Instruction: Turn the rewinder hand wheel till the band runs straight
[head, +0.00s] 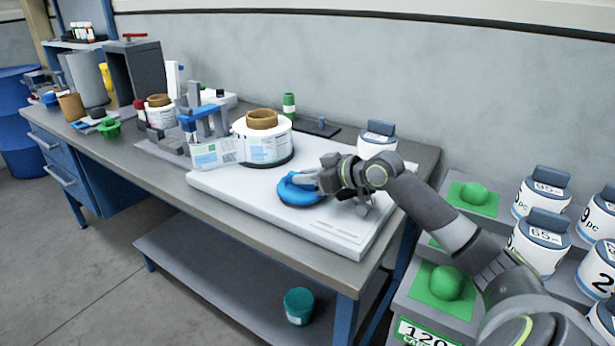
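The blue hand wheel (297,191) lies flat on the white rewinder base (222,185) near the bench's right end. My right gripper (308,182) reaches in from the right, with its fingertips at the top of the wheel. The fingers are small and partly overlap the wheel, so I cannot tell whether they are shut on it. The rewinder reel (268,148), white with a brown core, stands behind the wheel. The label band (214,154) shows left of the reel, by the grey and blue labeller (203,118). I cannot tell whether it runs straight. My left gripper is out of view.
A white weight-like canister (377,139) stands behind my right gripper. A green-capped bottle (289,104) is at the bench's back. Shelves with white canisters (541,240) and green domes (446,282) stand right of the bench. The front strip of the bench top (215,215) is clear.

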